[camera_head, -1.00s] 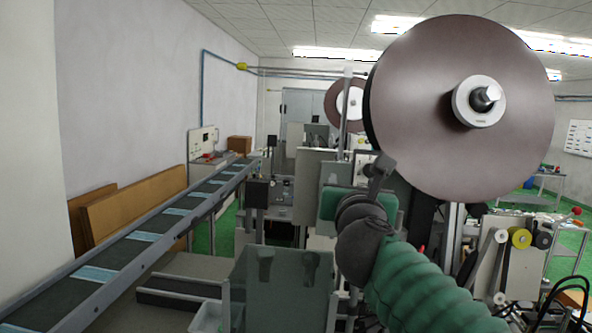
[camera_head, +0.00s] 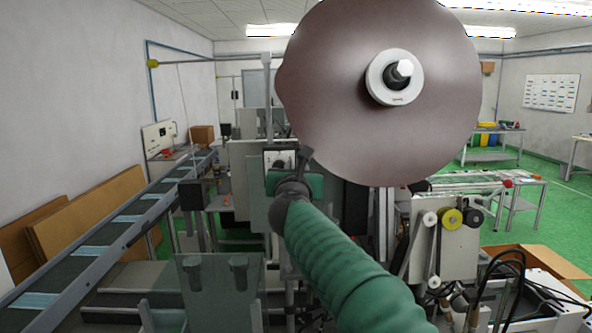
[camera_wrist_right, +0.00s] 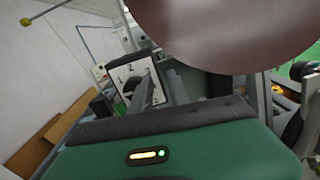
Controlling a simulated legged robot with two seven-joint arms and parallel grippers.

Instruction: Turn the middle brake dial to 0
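The same panel (camera_head: 281,158) shows in the head view, partly covered by the gripper. I cannot single out the middle brake dial or read its setting; it is small and partly hidden. My right gripper (camera_head: 294,160) has a dark wrist and green body, and its dark fingers are in front of the panel. Whether they touch a dial is not clear, nor whether they are open or shut. My left gripper is not in view.
A large brown reel (camera_head: 350,110) hangs close above my right arm. A conveyor (camera_head: 125,228) with blue masks runs along the left. A machine with a yellow roller (camera_head: 451,217) stands on the right, with an open cardboard box (camera_head: 540,262) beside it.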

